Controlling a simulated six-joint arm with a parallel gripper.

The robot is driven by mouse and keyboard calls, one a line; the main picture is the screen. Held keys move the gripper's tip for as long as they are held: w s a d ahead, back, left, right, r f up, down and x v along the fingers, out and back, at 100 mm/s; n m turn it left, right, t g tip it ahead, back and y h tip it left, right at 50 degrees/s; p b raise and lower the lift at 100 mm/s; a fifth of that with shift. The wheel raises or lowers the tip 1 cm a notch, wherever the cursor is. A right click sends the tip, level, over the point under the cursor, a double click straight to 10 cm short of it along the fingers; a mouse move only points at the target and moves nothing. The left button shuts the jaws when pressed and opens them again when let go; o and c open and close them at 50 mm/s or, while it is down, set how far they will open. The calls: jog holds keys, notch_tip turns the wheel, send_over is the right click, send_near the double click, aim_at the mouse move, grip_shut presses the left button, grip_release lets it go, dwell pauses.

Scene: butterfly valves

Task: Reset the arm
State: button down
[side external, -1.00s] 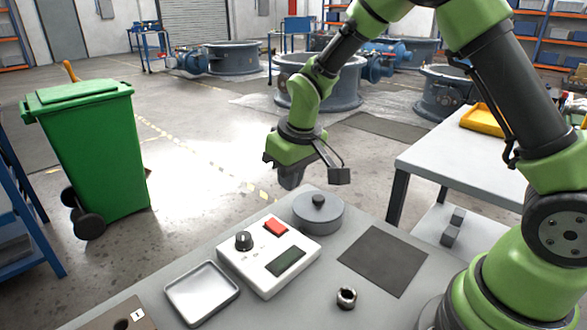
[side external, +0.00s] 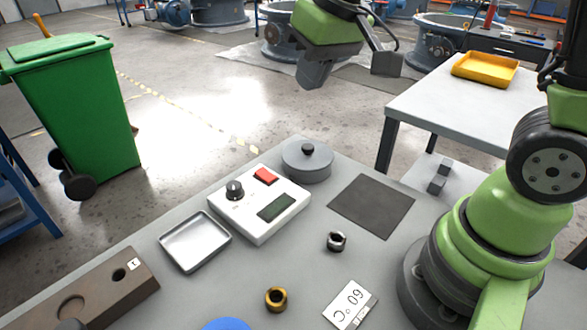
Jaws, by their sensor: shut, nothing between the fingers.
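My gripper (side external: 313,76) hangs at the top of the side external view, its dark fingers pointing down and shut, with nothing seen between them. It is high above the far edge of the grey workbench (side external: 262,268), clear of everything on it. My green and black arm runs out of the top of the view, and its base stands at the right. A dark block on a bracket sticks out to the right of the gripper.
The bench holds a white control box (side external: 262,212), a round grey lidded pot (side external: 307,163), a metal tray (side external: 195,242), a dark mat (side external: 372,206), a steel ring (side external: 336,241), a brass ring (side external: 276,298), a "60 °C" card (side external: 350,305) and a brown holed block (side external: 100,292).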

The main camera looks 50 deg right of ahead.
jog(key=s+a+r+m+t+y, duration=0.1)
jog(key=s+r, duration=0.4)
jog(key=s, duration=0.9)
jog(key=shift+s+r+m+t, duration=0.2)
jog(key=shift+m+t, duration=0.5)
jog(key=shift+t, duration=0.3)
